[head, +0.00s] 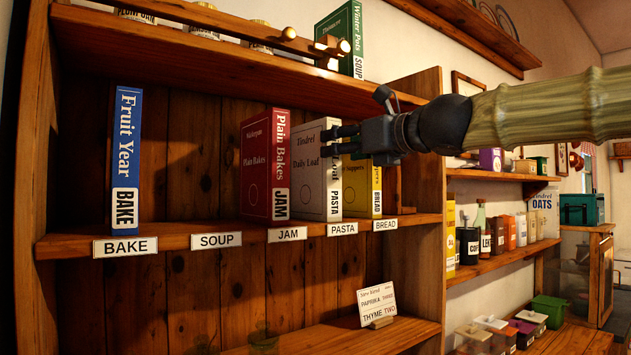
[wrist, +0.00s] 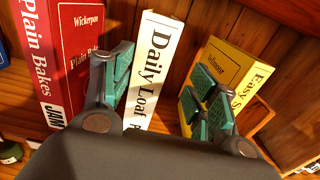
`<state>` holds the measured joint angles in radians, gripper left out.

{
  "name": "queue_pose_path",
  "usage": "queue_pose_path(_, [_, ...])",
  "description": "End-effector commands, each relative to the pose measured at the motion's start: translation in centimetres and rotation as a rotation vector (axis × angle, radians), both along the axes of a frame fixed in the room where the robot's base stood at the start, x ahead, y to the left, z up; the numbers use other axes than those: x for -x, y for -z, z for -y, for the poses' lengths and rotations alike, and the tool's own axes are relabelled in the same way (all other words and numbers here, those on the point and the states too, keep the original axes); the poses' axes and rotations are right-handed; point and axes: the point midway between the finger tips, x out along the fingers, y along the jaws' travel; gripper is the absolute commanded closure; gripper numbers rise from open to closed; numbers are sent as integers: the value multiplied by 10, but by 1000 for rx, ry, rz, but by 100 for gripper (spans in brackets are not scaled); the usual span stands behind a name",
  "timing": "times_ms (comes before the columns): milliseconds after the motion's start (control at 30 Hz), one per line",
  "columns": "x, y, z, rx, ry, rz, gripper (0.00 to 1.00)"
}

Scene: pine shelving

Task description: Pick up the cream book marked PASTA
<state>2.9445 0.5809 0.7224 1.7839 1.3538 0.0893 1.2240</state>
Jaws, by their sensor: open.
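The cream book (head: 308,172) titled Daily Loaf, marked PASTA, stands upright on the middle shelf above the PASTA label (head: 342,229). In the wrist view its spine (wrist: 154,62) shows between my two fingers, with its lower end hidden by my gripper. My gripper (head: 328,142) is open at the upper part of the spine. In the wrist view (wrist: 163,75), one finger is on the red book's side and the other on the yellow book's side. I cannot tell whether either finger touches the cream book.
The red JAM book (head: 257,170) stands close on the left, the yellow BREAD book (head: 356,188) close on the right. The blue BAKE book (head: 125,150) is far left, with free shelf above the SOUP label (head: 216,240). An upper shelf (head: 200,50) runs overhead.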

Motion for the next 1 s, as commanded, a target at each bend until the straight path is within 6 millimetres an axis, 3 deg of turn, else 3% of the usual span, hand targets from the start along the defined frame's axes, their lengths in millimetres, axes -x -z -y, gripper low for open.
queue_pose_path(233, [5,-9,-9,2,5,15,41])
queue_pose_path(533, [-41,-1,-26,1,7,2,41])
queue_pose_path(867, [-57,-3,-38,1,6,1,41])
queue_pose_path(1000, [-74,-4,-50,1,5,0,41])
